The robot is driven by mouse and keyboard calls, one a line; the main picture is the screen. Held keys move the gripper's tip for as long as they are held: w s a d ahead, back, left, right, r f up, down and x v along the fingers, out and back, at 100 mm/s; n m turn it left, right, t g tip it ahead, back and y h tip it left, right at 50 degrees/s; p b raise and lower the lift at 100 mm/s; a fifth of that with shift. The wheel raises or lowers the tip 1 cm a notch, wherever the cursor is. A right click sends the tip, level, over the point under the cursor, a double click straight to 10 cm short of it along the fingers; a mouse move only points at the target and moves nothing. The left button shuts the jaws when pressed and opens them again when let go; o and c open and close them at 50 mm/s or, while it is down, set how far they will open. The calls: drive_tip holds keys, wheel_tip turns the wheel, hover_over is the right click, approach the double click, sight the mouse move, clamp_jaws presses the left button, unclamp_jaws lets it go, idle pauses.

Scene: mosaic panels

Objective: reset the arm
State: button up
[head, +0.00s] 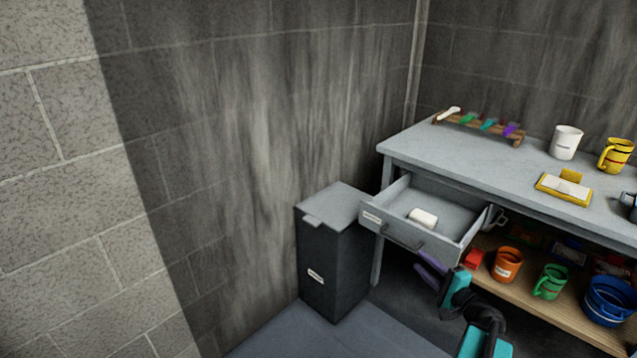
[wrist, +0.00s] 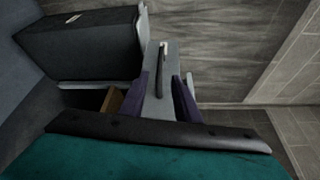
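My gripper (head: 432,268) shows as purple fingers at the end of my teal and black arm, below and in front of the pulled-out drawer (head: 455,250). In the wrist view, the two purple fingers of my gripper (wrist: 164,92) stand apart, with nothing visible held between them. The grey drawer front (wrist: 160,75) with its dark handle shows beyond them, apparently without contact. In the head view the drawer handle (head: 403,238) is in front of the fingers' upper left. Most of the arm is cut off at the bottom edge.
The drawer holds a white object (head: 423,218). A dark lidded bin (head: 335,265) stands left of the workbench (head: 450,160). Floor left of my arm is clear.

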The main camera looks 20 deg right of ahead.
drive_tip(key=w+a+f+n+g+y, duration=0.1)
drive_tip(key=w+a+f+n+y, duration=0.2)
drive_tip(key=a, duration=0.7)
drive_tip(key=w+a+f+g+y, duration=0.1)
drive_tip(key=w+a+f+y, duration=0.3)
drive_tip(key=a, duration=0.6)
drive_tip(key=s+a+f+n+g+y, duration=0.1)
drive_tip(key=s+a+f+n+g, duration=0.2)
drive_tip(key=a, duration=0.5)
drive_tip(key=a+f+n+g+y+p, duration=0.1)
drive_tip(key=a+f+g, duration=0.2)
drive_tip(key=a+f, duration=0.3)
drive_tip(key=s+a+f+n+g, duration=0.2)
drive_tip(key=a+f, duration=0.1)
drive_tip(key=a, duration=0.6)
drive_tip(key=s+a+f+n+g+h, duration=0.1)
drive_tip(key=s+a+f+n+g, duration=0.25)
drive_tip(key=s+f, duration=0.35)
drive_tip(key=s+a+f+n+g+h, duration=0.1)
drive_tip(key=s+a+f+n+g, duration=0.2)
drive_tip(key=s+a+f+g, duration=0.5)
drive_tip(key=s+d+f+n+h, duration=0.2)
drive_tip(key=s+d+n+h, duration=0.2)
drive_tip(key=s+d+h, duration=0.3)
drive_tip(key=s+d+g, duration=0.1)
drive_tip(key=s+d, duration=0.3)
drive_tip(key=d, duration=0.3)
drive_tip(key=shift+s+d+h+p, duration=0.2)
drive_tip(key=shift+d+h+p, duration=0.05)
drive_tip(key=shift+h+p, duration=0.15)
